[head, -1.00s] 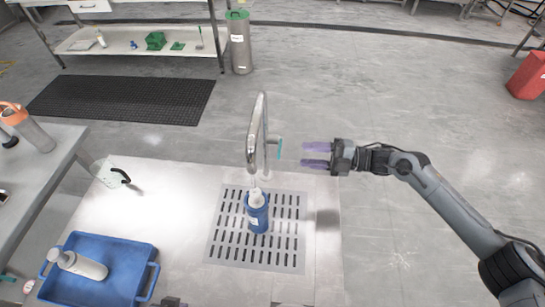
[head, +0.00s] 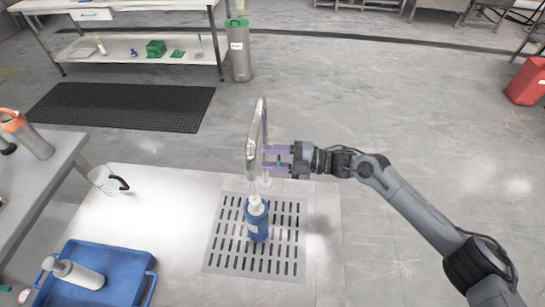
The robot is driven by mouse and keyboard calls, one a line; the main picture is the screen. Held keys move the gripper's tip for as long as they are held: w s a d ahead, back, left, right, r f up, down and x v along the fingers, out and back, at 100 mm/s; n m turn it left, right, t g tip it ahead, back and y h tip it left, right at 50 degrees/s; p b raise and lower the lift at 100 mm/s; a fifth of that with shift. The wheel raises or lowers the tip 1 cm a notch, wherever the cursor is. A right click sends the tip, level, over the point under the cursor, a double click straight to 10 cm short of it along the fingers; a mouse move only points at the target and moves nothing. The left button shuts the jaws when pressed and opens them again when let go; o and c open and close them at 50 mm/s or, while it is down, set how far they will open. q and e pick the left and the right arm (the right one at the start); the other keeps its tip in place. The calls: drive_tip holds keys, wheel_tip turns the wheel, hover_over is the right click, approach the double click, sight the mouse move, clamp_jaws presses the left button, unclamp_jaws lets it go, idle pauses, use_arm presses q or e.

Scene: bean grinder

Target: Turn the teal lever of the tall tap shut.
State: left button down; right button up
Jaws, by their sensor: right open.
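The tall chrome tap (head: 254,140) stands at the back of the metal counter, its spout over a blue bottle (head: 257,222) with a white top. The bottle stands upright on the slotted drain plate. My right gripper (head: 272,159) reaches in from the right and is open at the tap. Its two purple fingers lie one on each side of the small teal lever (head: 279,160), which is mostly hidden between them. I cannot tell whether the fingers touch it. My left gripper is out of view.
The drain plate (head: 231,262) fills the counter's middle. A blue tray (head: 125,257) with a white bottle (head: 75,273) is at the front left. A clear jug (head: 104,180) with a black handle stands at the back left. Open floor lies right of the counter.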

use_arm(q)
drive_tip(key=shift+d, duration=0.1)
use_arm(e)
clamp_jaws()
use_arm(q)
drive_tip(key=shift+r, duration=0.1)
use_arm(e)
drive_tip(key=shift+r, duration=0.1)
use_arm(q)
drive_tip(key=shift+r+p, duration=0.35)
drive_tip(key=shift+p, duration=0.1)
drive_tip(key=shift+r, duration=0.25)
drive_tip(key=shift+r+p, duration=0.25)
drive_tip(key=shift+p, duration=0.25)
use_arm(e)
drive_tip(key=shift+w+d+r+m, duration=0.1)
drive_tip(key=shift+w+r+m, duration=0.3)
drive_tip(key=shift+m, duration=0.8)
drive_tip(key=shift+w+d+r+m, duration=0.1)
drive_tip(key=shift+w+r+m, duration=0.35)
drive_tip(key=shift+m, duration=0.75)
drive_tip(key=shift+w+r+m, duration=0.2)
drive_tip(key=shift+r+m, duration=0.35)
drive_tip(key=shift+m, duration=0.65)
